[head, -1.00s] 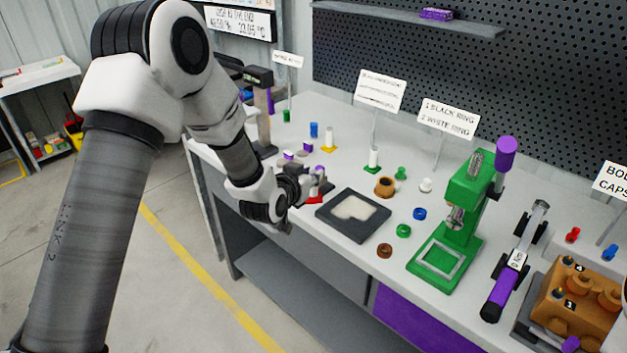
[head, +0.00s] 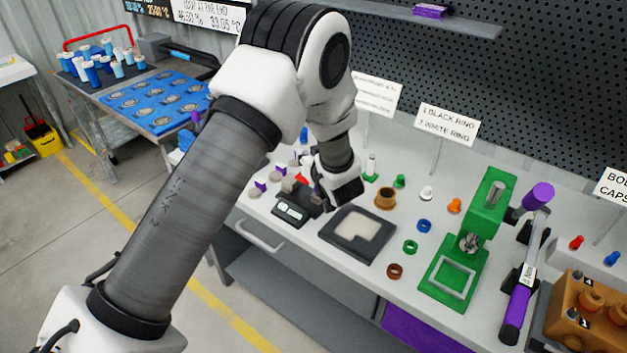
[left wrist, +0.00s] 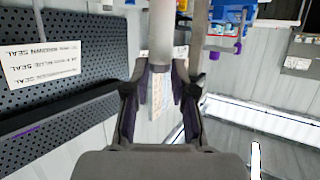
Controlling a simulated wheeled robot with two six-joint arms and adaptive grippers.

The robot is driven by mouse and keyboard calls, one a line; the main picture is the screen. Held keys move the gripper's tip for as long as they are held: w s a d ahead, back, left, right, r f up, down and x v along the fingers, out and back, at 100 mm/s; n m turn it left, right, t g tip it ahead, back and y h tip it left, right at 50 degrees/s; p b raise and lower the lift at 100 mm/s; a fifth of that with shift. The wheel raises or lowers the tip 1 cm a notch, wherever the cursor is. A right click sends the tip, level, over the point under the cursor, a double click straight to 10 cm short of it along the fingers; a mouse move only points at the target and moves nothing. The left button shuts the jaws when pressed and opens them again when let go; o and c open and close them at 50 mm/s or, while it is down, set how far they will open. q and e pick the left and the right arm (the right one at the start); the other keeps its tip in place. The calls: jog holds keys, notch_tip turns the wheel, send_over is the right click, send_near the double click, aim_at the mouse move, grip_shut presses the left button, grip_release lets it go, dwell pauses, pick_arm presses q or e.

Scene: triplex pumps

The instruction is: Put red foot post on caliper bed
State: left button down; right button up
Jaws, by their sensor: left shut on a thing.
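My left gripper (head: 315,191) is shut on a pale post (left wrist: 161,35), which shows between its fingers (left wrist: 160,90) in the left wrist view. In the head view a small red patch (head: 301,178), probably the post's red foot, shows just left of the gripper. The rest of the post is hidden or too small to tell there. The dark caliper (head: 291,212) with a lit display lies on the bench just in front of and below the gripper. Its bed is partly hidden; I cannot tell whether the post touches it. My right gripper is not in view.
A dark tray (head: 350,252) with a pale recess is right of the caliper. Purple-topped pieces (head: 260,185) stand left of it. A brown cup (head: 385,199), coloured rings and a green press (head: 462,255) are farther right. Sign posts stand at the back.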

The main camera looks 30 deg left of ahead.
pick_arm(q)
notch_tip(320, 180, down, 7)
jog(key=shift+p, duration=0.6)
jog(key=shift+s+d, duration=0.1)
jog(key=shift+s, duration=0.05)
jog(key=shift+f, duration=0.1)
jog(key=c, duration=1)
grip_release()
jog(key=shift+o, duration=0.2)
